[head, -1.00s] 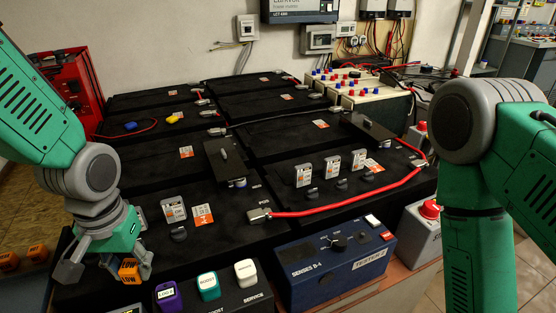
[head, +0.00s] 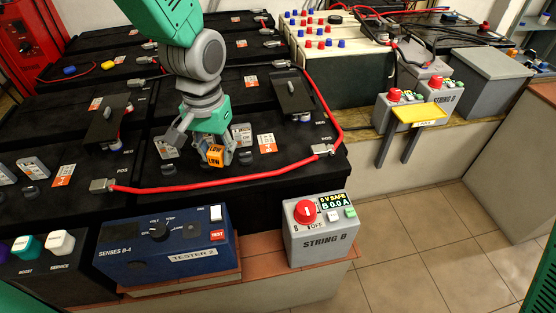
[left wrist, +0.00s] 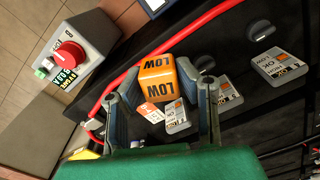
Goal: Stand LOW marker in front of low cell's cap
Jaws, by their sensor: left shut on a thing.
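My left gripper (head: 203,142) is shut on the orange LOW marker (head: 215,155) and holds it over the black battery behind the red cable. The marker also shows between the fingers (left wrist: 158,78) in the left wrist view. White cell cards stand in a row there: one left of the gripper (head: 167,148), one right of it (head: 242,136). Black caps (left wrist: 262,30) sit in front of the cards. My right gripper is out of view.
The red cable (head: 230,179) runs along the battery's front edge. The blue tester (head: 165,245) and the grey String B box (head: 318,228) stand in front. Floor at the lower right is clear.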

